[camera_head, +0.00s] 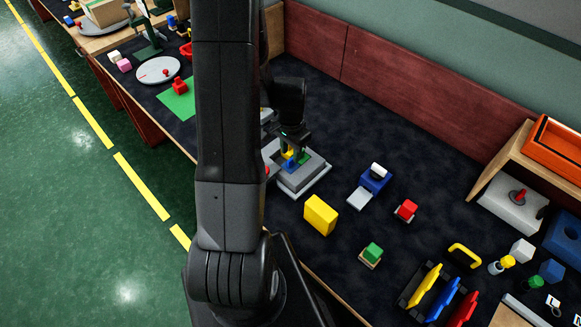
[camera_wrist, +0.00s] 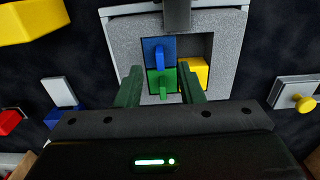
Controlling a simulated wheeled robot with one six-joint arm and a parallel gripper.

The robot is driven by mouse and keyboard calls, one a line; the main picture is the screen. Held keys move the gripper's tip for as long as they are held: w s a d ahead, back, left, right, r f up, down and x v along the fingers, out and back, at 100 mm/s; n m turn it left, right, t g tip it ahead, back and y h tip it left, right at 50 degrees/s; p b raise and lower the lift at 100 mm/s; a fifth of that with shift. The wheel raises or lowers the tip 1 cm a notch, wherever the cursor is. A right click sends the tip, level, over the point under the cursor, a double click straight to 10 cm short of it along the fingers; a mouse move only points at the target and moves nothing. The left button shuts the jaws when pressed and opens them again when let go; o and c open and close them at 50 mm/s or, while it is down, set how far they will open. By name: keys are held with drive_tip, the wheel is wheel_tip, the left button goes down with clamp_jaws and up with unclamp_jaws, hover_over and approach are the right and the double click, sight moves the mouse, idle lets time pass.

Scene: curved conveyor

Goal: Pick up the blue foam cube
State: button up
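A dark blue cube (camera_head: 552,270) sits on the dark table at the far right in the head view, next to a white cube (camera_head: 523,250). It is far from my gripper (camera_head: 291,138). In the wrist view my gripper (camera_wrist: 159,70) is open, its two green fingers apart over a grey tray (camera_wrist: 125,40). In the tray's recess are a blue knobbed piece (camera_wrist: 152,48), a green knobbed piece (camera_wrist: 154,82) and a yellow block (camera_wrist: 197,71). The fingers stand on either side of the green piece; I cannot tell whether they touch it.
A yellow block (camera_head: 320,214), a blue and white item (camera_head: 375,179), a red block (camera_head: 406,209) and a green block (camera_head: 371,253) stand between tray and cube. A rack with coloured plates (camera_head: 443,300) and a yellow handle (camera_head: 465,254) are near the cube. A red wall (camera_head: 400,85) runs behind.

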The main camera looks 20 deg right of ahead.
sight(290, 166)
drive_tip(key=shift+f, duration=1.45)
drive_tip(key=shift+c, duration=0.2)
clamp_jaws()
